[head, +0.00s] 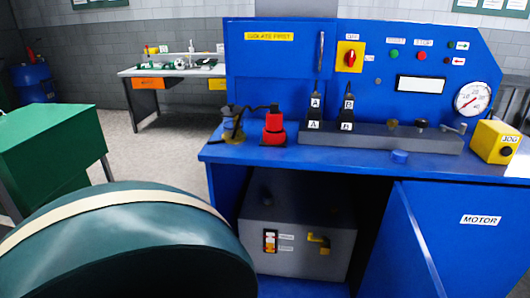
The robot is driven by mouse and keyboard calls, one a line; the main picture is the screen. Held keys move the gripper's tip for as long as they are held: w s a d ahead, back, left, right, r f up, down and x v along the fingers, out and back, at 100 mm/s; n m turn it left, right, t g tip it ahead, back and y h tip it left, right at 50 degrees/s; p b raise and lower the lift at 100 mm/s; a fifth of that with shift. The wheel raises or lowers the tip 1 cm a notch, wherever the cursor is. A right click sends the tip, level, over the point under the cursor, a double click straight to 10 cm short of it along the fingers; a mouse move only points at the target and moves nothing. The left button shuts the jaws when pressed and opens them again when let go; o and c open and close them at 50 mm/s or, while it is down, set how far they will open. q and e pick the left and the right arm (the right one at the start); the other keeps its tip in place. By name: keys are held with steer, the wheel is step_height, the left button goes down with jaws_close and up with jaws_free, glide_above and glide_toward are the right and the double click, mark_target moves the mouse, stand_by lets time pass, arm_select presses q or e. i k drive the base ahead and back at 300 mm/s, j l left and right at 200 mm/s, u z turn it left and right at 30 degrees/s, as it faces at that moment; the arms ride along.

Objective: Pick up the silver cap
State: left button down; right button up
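I cannot make out a silver cap for certain. A small blue round cap-like piece (399,156) lies on the blue bench top. A grey bar (372,138) on the bench carries a small brownish knob (393,123), a black knob (421,124) and a grey lever-like fitting (455,127); their details are too small to tell. Neither of my grippers is in the head view.
The blue bench (300,158) has a control panel (270,70), a gauge (472,98) and a yellow JOG box (496,141). A grey box (297,235) sits underneath. A large teal rounded object (130,250) blocks the lower left. A green block (50,140) stands behind it.

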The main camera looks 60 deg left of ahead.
mark_target(267, 198)
steer(key=u, duration=0.35)
steer(key=k+u, duration=0.15)
steer(key=u, duration=0.2)
steer(key=k+u, duration=0.1)
steer(key=u, duration=0.25)
steer(key=i+u, duration=0.15)
steer(key=u, duration=0.25)
steer(key=i+l+u, duration=0.1)
steer(key=u, duration=0.3)
steer(key=i+j+u, duration=0.1)
steer(key=i, duration=0.4)
steer(key=i+j, duration=0.15)
steer(key=i, duration=0.4)
steer(key=j+u, duration=0.05)
